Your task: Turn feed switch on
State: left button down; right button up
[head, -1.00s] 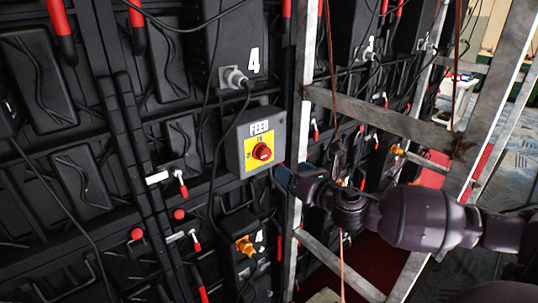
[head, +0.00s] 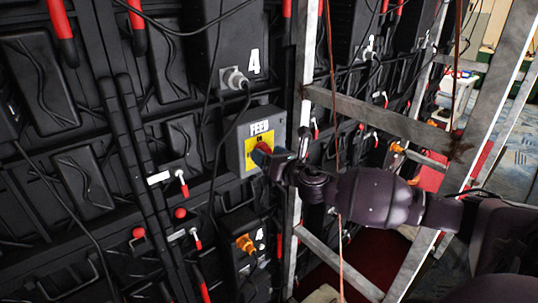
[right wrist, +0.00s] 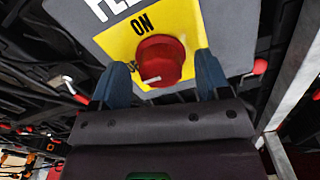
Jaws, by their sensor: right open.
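The grey feed switch box (head: 240,137) hangs on the black wall, with a yellow plate (head: 249,161) and a red knob (head: 264,147). My right gripper (head: 268,158) is at the knob and partly covers it. In the right wrist view the red knob (right wrist: 160,60) sits between the two blue fingers of the open right gripper (right wrist: 160,78). Gaps show on both sides of the knob. The word ON is above it, and a partly hidden label is at its left. A white mark shows low on the knob's face. My left gripper is not in view.
A grey metal frame (head: 385,118) stands right of the box, with my right arm reaching past it. A cable plug (head: 234,78) is above the box and an orange connector (head: 245,243) below. Loose cables hang along the wall.

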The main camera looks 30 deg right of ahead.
jog(key=c, duration=0.9)
jog(key=shift+c, duration=0.2)
jog(key=shift+m, duration=0.5)
jog(key=shift+d+f+m+p, duration=0.15)
jog(key=shift+m+p, duration=0.4)
jog(key=shift+m, duration=3.7)
jog(key=shift+f+m+p, duration=0.1)
jog(key=shift+m+p, duration=0.45)
jog(key=shift+m, duration=3.7)
jog(key=o, duration=0.9)
